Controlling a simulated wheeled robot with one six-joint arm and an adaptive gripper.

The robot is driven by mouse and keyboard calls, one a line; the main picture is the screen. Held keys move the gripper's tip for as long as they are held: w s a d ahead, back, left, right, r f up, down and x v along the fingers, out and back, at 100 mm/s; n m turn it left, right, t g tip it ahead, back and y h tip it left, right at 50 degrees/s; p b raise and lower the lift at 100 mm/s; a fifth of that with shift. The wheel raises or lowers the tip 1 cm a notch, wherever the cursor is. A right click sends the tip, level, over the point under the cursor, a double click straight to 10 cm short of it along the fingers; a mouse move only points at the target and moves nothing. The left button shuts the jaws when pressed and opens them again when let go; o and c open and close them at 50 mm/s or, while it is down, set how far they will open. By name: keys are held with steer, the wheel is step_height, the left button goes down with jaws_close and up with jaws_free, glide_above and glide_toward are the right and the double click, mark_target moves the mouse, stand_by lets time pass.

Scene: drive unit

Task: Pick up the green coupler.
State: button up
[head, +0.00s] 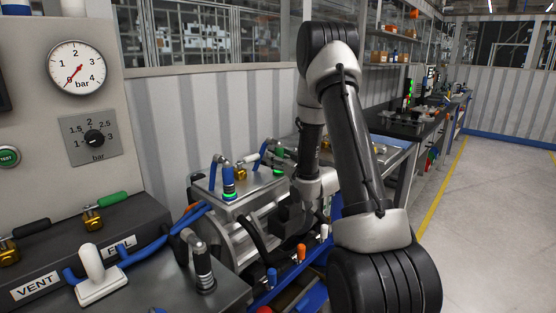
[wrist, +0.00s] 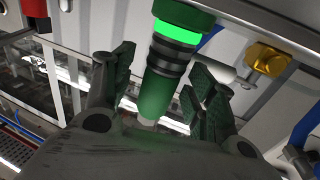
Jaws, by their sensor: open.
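In the wrist view the green coupler (wrist: 157,95) has a green cap, a lit green ring, black bands and a green lower body with a pale stub. My gripper (wrist: 164,70) is open, with one finger on each side of the coupler. In the head view a green fitting (head: 278,153) shows at the back of the drive unit (head: 240,207), probably the same coupler. My gripper's fingers cannot be made out there.
A blue coupler (head: 228,180) with a lit green ring stands on the drive unit. A black coupler (head: 203,268) is in front. Orange (head: 301,253), white (head: 324,233) and blue (head: 272,278) pegs line the rail. A brass fitting (wrist: 268,60) is right of my gripper. Floor at right is clear.

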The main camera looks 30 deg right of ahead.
steer(key=shift+w, duration=0.35)
steer(key=c, duration=1.2)
steer(key=shift+r, duration=0.15)
steer(key=shift+c, duration=0.2)
step_height(320, 180, up, 10)
steer(key=shift+f, duration=0.1)
steer(key=shift+r, duration=0.6)
steer(key=shift+r, duration=2.35)
